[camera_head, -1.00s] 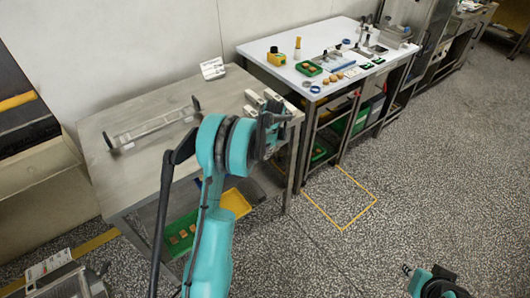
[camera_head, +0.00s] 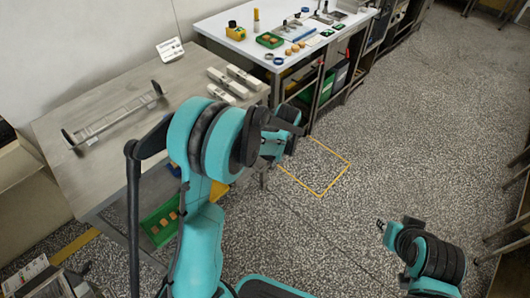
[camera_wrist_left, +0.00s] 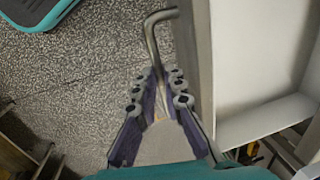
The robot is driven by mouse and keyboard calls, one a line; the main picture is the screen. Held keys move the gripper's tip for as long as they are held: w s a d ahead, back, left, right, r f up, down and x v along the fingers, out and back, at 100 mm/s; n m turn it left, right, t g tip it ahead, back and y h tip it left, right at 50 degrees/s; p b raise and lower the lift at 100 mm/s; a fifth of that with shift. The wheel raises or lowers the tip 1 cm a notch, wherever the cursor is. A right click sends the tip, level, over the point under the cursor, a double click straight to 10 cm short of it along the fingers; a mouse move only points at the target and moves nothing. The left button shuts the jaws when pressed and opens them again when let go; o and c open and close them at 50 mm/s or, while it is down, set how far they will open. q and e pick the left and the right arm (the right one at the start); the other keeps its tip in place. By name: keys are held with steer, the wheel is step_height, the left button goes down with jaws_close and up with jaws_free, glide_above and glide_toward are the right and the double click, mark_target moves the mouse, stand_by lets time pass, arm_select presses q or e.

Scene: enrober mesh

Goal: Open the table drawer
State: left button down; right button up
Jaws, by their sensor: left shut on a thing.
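My left gripper (camera_head: 284,132) is off the right edge of the grey metal table (camera_head: 105,100), its fingers mostly hidden by the arm in the head view. In the left wrist view my left gripper (camera_wrist_left: 161,98) has its two padded fingers on either side of a bent metal handle (camera_wrist_left: 152,38) and is shut on it. The handle joins a grey drawer front (camera_wrist_left: 197,50). A pale surface lies right of that front; how far the drawer stands out is hidden in the head view. My right gripper (camera_head: 381,226) is low over the floor at right, away from the table, too small to read.
A wire rack (camera_head: 115,118) and pale blocks (camera_head: 235,80) lie on the grey table. A green tray (camera_head: 160,222) sits underneath. A white worktable (camera_head: 240,45) with small items stands behind. Speckled floor is clear around the yellow outline (camera_head: 320,193).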

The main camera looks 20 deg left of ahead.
arm_select(q)
steer(key=shift+d, duration=0.2)
steer(key=c, duration=1.9)
jaws_free()
steer(key=r, duration=0.4)
steer(key=d+r, duration=0.1)
steer(key=r, duration=0.3)
steer(key=s+d+r, duration=0.1)
steer(key=r, duration=0.2)
steer(key=shift+r, duration=0.4)
